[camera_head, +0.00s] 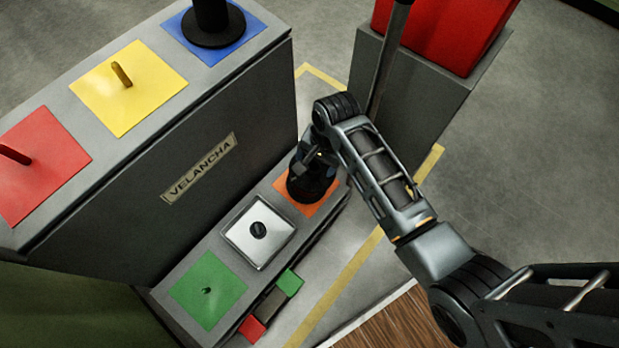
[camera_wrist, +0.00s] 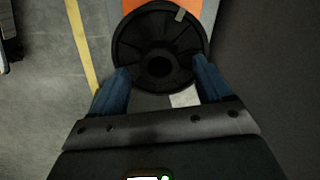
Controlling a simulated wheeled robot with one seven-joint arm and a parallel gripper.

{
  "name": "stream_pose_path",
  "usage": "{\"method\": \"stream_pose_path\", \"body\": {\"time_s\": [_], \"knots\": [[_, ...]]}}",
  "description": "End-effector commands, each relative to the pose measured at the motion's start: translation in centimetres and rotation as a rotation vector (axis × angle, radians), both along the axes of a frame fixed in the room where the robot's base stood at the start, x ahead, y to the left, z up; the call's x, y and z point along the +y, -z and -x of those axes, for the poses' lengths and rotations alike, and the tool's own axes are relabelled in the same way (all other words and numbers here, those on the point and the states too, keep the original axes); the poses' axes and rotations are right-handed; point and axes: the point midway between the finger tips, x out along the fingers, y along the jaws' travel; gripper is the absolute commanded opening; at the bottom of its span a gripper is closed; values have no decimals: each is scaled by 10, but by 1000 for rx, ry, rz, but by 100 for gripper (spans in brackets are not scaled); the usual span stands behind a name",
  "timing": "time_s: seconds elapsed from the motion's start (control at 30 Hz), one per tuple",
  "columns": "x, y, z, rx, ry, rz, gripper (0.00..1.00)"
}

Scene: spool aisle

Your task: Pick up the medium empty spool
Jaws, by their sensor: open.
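A black round spool (camera_head: 308,186) stands on the orange square (camera_head: 317,208) at the right end of the low grey step, partly hidden by my gripper. In the wrist view the spool (camera_wrist: 143,36) shows from above as a ribbed disc with a centre hole and a pale tag on its rim. My gripper (camera_wrist: 161,66) is open, its two blue fingers at the near left and right of the disc. I cannot tell whether they touch it. Another black spool (camera_head: 212,38) stands on the blue square (camera_head: 252,22) on the tall block. Which one is medium is not clear.
The tall grey block (camera_head: 190,140) also bears a yellow square (camera_head: 150,95) and a red square (camera_head: 60,165), each with a peg. A silver plate (camera_head: 245,255) and green square (camera_head: 205,300) share the step. A red bin (camera_head: 450,30) sits on a grey stand at right.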

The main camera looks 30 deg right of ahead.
Motion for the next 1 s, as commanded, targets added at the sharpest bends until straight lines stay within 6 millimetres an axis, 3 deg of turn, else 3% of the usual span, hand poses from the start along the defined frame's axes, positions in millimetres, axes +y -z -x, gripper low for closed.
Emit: {"method": "stream_pose_path", "body": {"time_s": [0.1, 0.4, 1.0], "knots": [[2, 14, -1, 1, -1, 0, 78], [2, 16, -2, -1, -1, 0, 78], [2, 16, -2, -1, -1, 0, 20]]}}
